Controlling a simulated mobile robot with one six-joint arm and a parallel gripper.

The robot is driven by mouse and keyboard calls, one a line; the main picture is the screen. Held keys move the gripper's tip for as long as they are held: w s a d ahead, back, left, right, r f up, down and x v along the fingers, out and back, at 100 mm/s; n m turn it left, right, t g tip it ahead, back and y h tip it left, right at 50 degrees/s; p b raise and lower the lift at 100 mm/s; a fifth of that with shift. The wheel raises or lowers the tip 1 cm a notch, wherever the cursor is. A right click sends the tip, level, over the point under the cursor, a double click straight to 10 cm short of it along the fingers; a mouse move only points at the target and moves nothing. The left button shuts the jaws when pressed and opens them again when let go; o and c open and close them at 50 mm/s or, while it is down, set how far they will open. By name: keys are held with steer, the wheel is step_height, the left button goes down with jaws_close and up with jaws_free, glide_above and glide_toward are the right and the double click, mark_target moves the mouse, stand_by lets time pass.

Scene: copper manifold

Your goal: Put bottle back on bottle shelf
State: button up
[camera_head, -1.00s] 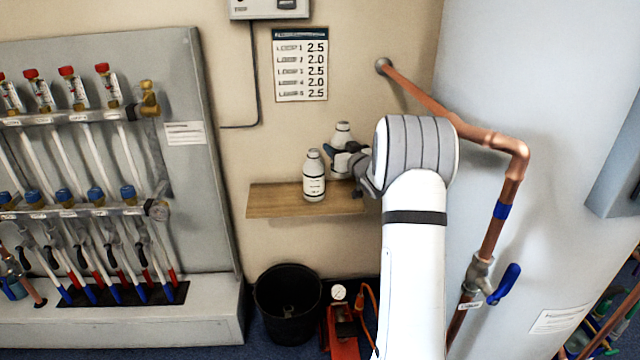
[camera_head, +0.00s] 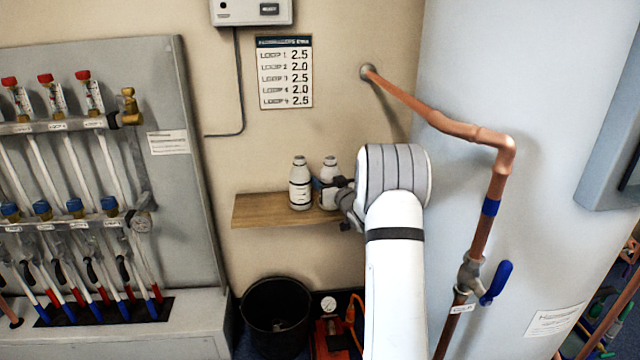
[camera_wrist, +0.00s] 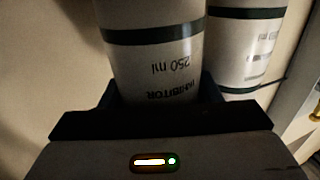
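My gripper (camera_head: 326,188) reaches in from the right over the wooden shelf (camera_head: 262,209). Its fingers close around a white bottle (camera_head: 329,170), which is upright at the shelf's right part. In the wrist view this bottle (camera_wrist: 155,60) has dark bands and reads "INHIBITOR 250 ml", with a finger on each side of it. Its base looks level with the shelf top, but the contact is hidden. A second white bottle (camera_head: 300,187) stands upright on the shelf just to its left; it also shows in the wrist view (camera_wrist: 240,48).
The shelf's left part is clear. A copper pipe (camera_head: 425,112) with a blue-handled valve (camera_head: 497,285) runs along the white tank at right. A manifold panel (camera_head: 160,95) stands at left. A black bucket (camera_head: 276,315) is below the shelf.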

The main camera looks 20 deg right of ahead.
steer(key=shift+o, duration=1)
steer(key=shift+r+p, duration=0.15)
steer(key=shift+p, duration=0.15)
steer(key=s+p, duration=0.2)
steer(key=s, duration=1)
steer(key=s+a+g, duration=0.8)
steer(key=s+a, duration=0.4)
steer(key=s, duration=0.5)
steer(key=s+a+r+g, duration=0.1)
steer(key=s+a+g, duration=0.7)
steer(key=s+a, duration=0.4)
steer(key=s, duration=0.5)
steer(key=shift+g+h, duration=0.3)
steer(key=shift+g, duration=0.1)
